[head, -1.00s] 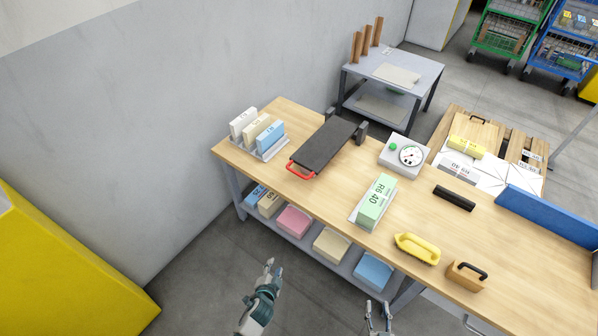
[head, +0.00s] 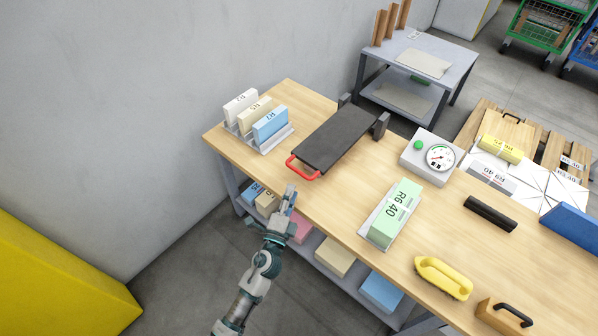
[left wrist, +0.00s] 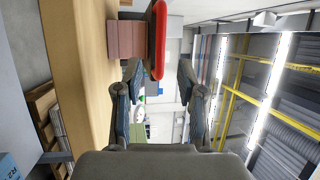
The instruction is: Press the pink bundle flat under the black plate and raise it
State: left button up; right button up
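The black plate (head: 338,138) lies across the table with its red handle (head: 300,168) toward the front edge. My left gripper (head: 290,195) is just in front of and below the handle. In the left wrist view the fingers (left wrist: 158,75) are apart, with the red handle (left wrist: 158,38) showing between and beyond their tips, not gripped. A dull pink block (left wrist: 125,40) stands on the table beside the handle there, seemingly beneath the plate; the head view hides it. Another pink bundle (head: 302,228) on the lower shelf is partly hidden by my arm. My right gripper is out of view.
A rack of white, cream and blue bundles (head: 262,128) stands left of the plate. A dial gauge box (head: 432,157), green bundle (head: 398,207), black bar (head: 490,213) and yellow-handled tool (head: 443,278) lie to the right.

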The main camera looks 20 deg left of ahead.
aim_at(299, 171)
pick_arm(q)
jog(key=w, duration=0.4)
jog(key=w+b, duration=0.1)
jog(key=w, duration=0.1)
jog(key=shift+w+a+r, duration=0.1)
jog(key=shift+w+r, duration=0.25)
jog(key=shift+r, duration=0.05)
jog(key=shift+w+r, duration=0.2)
jog(key=shift+w, duration=0.5)
grip_shut()
